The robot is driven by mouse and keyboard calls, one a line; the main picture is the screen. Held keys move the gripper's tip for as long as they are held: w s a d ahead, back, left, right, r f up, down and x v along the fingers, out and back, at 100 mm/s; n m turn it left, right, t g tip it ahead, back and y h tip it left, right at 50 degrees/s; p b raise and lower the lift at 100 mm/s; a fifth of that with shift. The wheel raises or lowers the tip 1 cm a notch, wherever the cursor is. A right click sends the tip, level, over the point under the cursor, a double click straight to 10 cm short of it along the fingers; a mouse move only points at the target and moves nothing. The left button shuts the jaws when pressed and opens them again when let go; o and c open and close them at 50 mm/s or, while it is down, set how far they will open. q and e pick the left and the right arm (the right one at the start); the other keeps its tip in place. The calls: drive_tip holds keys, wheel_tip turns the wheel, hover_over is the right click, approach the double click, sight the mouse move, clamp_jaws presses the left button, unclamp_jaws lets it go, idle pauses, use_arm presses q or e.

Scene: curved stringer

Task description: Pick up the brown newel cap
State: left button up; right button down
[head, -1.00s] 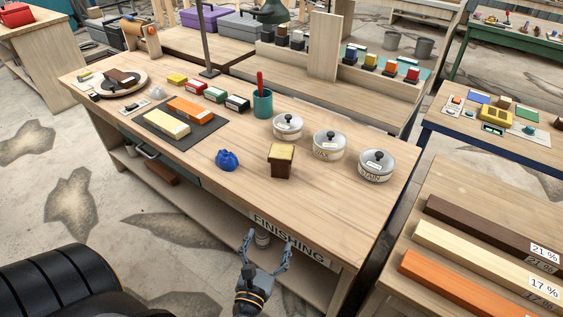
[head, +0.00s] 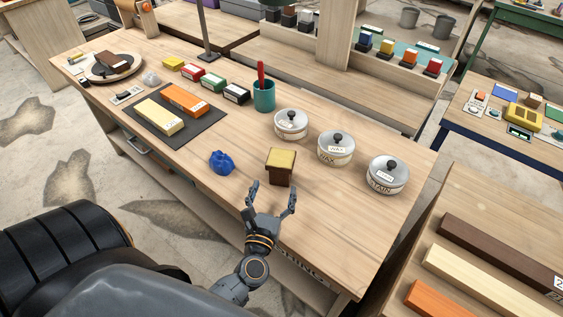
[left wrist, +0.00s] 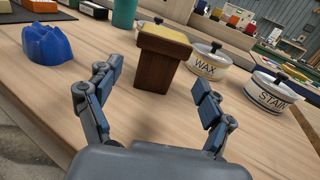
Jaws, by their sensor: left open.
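The brown newel cap (head: 280,167) stands upright on the finishing bench, a dark brown block with a yellowish top. It also shows in the left wrist view (left wrist: 159,62), ahead of the fingers and centred between them. My left gripper (head: 271,192) is open and empty, at the near side of the cap with its fingertips pointing toward it. In the left wrist view the two fingers (left wrist: 157,84) are spread wide, with a gap of bare bench before the cap. My right gripper is not in view.
A blue crumpled lump (head: 222,162) lies left of the cap. Lidded tins, one marked WAX (head: 336,149) and one marked STAIN (head: 387,176), stand to the right and behind. A teal cup (head: 264,96) stands farther back. The bench front right of the cap is clear.

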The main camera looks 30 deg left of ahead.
sight(279, 175)
use_arm(q)
drive_tip(key=x, duration=0.4)
drive_tip(key=shift+f, duration=0.1)
drive_tip(key=shift+w+p, duration=0.15)
drive_tip(key=shift+p, duration=0.15)
drive_tip(key=x, duration=0.1)
drive_tip(key=p+x, duration=0.1)
drive_tip(key=x, duration=0.2)
drive_tip(key=shift+w+f, duration=0.15)
drive_tip(key=shift+f, duration=0.15)
drive_tip(key=shift+w+a+f, duration=0.15)
drive_tip(key=shift+w+a, duration=0.1)
drive_tip(key=shift+w, duration=0.1)
drive_tip(key=shift+s, duration=0.1)
drive_tip(key=c, duration=1.4)
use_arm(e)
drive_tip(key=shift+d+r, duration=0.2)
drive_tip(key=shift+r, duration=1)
